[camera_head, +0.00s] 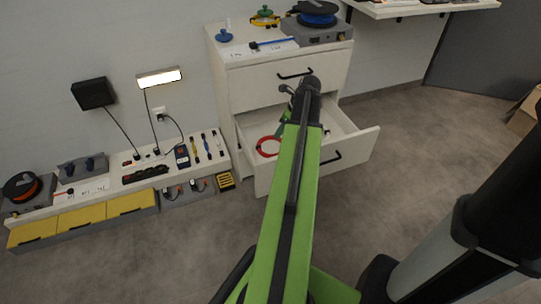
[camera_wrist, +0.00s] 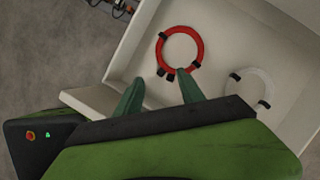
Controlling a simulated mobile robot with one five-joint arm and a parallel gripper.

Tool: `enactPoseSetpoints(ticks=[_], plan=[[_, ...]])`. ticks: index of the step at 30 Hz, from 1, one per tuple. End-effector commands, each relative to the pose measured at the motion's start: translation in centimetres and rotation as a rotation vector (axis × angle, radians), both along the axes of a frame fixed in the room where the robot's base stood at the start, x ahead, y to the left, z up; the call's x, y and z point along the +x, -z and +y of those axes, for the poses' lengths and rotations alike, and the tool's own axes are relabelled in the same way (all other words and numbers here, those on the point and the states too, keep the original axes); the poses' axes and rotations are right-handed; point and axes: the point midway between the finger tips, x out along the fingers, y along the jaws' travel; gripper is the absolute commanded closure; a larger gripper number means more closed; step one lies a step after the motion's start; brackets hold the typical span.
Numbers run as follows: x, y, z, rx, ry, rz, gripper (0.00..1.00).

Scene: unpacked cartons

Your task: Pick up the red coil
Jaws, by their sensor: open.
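The red coil (camera_wrist: 197,42) is a ring with black clips around it. It lies flat on the floor of the open white drawer (camera_wrist: 129,37) in the wrist view. In the head view the red coil (camera_head: 260,146) shows at the left inside the drawer (camera_head: 355,150), partly hidden by my green arm. My gripper (camera_wrist: 158,92) is open and empty, its two green fingers apart. The fingertips point toward the coil, just short of it in the wrist picture. In the head view my gripper is over the drawer and mostly hidden behind my arm.
A white coil (camera_wrist: 250,88) lies in the drawer to the right of the red one. The cabinet (camera_head: 262,85) stands behind, with a shut upper drawer and tools on top. A low bench (camera_head: 140,172) with tools stands at the left. The floor in front is clear.

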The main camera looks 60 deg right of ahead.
Motion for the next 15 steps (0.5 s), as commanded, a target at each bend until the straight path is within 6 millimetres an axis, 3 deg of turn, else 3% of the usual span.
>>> enactPoseSetpoints(ticks=[5, 15], plan=[[0.7, 2.2, 0.1, -0.001, -0.004, 0.001, 0.54], [3.5, 9.6, 0.4, -0.001, -0.006, 0.001, 0.54]])
